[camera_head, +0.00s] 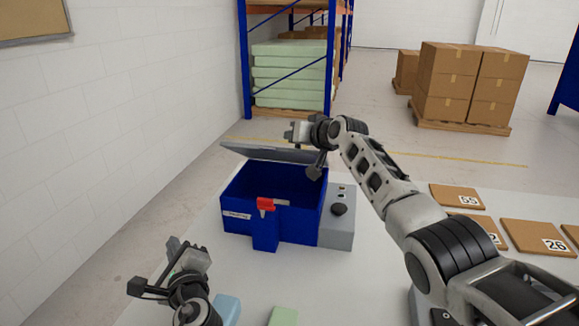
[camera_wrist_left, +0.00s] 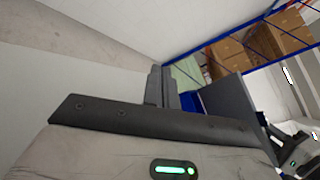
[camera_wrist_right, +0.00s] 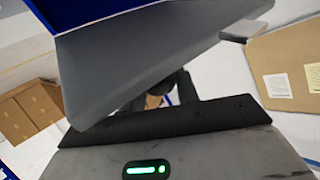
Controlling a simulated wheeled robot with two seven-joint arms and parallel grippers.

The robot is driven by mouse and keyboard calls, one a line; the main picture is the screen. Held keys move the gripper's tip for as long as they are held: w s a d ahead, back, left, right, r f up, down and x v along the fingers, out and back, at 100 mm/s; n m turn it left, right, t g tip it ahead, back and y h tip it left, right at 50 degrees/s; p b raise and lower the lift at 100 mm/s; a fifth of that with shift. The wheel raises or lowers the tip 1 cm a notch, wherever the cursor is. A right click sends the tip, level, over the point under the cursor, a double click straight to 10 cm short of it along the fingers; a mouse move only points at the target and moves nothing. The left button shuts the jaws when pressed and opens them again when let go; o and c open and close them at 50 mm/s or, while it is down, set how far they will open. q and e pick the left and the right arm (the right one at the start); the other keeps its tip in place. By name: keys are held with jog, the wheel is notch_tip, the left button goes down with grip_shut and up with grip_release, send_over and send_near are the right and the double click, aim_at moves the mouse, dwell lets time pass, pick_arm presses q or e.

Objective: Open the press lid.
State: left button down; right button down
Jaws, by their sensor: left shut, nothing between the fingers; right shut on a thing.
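The blue press (camera_head: 290,225) stands on the table with its box open at the top. Its grey press lid (camera_head: 262,153) is raised at the back and shows as a thin tilted slab. My right gripper (camera_head: 298,132) is at the lid's upper edge, shut on the lid. In the right wrist view the grey lid (camera_wrist_right: 135,55) fills the upper middle and partly hides the fingers.
A grey control panel with a black knob (camera_head: 339,209) is on the press's right side. Numbered brown cards (camera_head: 530,236) lie on the table at right. A blue block (camera_head: 228,308) and a green block (camera_head: 283,316) are at the front edge. A white wall (camera_head: 130,100) is at left.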

pick_arm(q)
jog(key=w+d+r+m+t+h, duration=0.2)
jog(key=d+m+h, duration=0.1)
jog(key=d+m, duration=0.25)
jog(key=w+d+r+m+t+h, duration=0.2)
jog(key=d+m+h, duration=0.2)
jog(key=d, duration=0.3)
pick_arm(e)
jog(key=shift+d+r, duration=0.1)
jog(key=shift+r, duration=0.15)
pick_arm(q)
jog(key=m+h, duration=0.7)
jog(key=m, duration=0.1)
send_near(293, 155)
jog(key=w, duration=0.1)
jog(key=w+f, duration=0.1)
jog(key=w+d, duration=0.1)
jog(key=shift+d+f+g, duration=0.1)
jog(key=shift+f+g, duration=0.15)
jog(key=shift+g, duration=0.15)
jog(key=w+r, duration=0.1)
jog(key=r, duration=0.1)
jog(key=shift+w+d+r, duration=0.3)
jog(key=shift+w, duration=0.1)
jog(key=shift+w+r, duration=0.2)
jog(key=shift+r, duration=0.05)
jog(key=shift+r, duration=0.1)
